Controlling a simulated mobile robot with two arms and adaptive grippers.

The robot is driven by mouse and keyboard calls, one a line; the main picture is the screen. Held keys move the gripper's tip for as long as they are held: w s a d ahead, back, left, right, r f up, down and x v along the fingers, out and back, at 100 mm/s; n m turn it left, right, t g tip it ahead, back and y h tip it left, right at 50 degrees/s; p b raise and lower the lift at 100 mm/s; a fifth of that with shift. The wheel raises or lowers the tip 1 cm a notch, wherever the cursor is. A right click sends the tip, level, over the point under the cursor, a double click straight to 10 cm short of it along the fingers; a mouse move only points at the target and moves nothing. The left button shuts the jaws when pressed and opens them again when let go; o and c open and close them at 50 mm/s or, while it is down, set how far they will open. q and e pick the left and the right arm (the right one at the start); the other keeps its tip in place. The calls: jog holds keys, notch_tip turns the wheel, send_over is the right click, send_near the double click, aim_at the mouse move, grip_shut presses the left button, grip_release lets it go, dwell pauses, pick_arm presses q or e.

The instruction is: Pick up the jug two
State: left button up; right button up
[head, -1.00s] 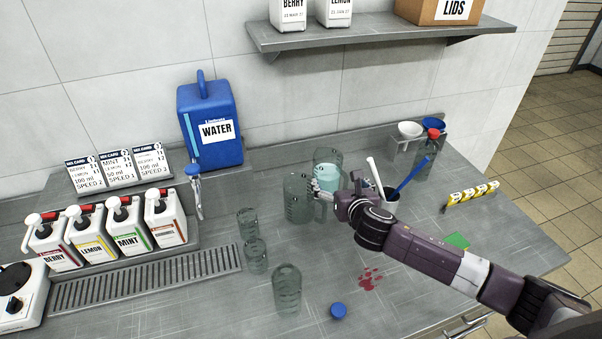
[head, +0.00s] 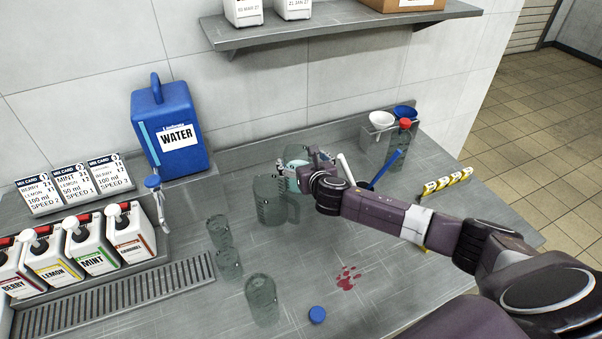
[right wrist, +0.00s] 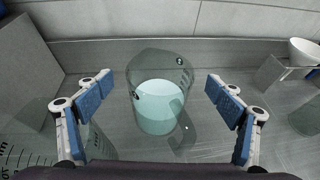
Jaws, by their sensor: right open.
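One clear jug (head: 270,201) with a handle stands at the middle of the counter and looks empty. Behind it a second clear jug (head: 297,156) holds pale blue liquid; the empty jug and my gripper partly hide it in the head view. The jug with liquid also shows in the right wrist view (right wrist: 160,92), upright between the blue finger pads and apart from both. I cannot read which jug is number two. My right gripper (head: 305,164) is open and empty at the jug with liquid. It also shows in the right wrist view (right wrist: 162,92). My left gripper is not in view.
Several clear vessels (head: 262,298) stand in front. A blue cap (head: 317,315) and a red spill (head: 348,278) lie near. A blue water container (head: 172,130) stands at the left. A cup with a blue tool (head: 387,170) is close to my right arm.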

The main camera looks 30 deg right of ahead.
aim_at(295, 151)
jog(key=shift+x, duration=1.5)
jog(key=shift+f, duration=0.1)
jog(key=shift+c, duration=0.2)
jog(key=c, duration=1.5)
jog(key=shift+c, duration=0.8)
jog(key=shift+r, duration=0.2)
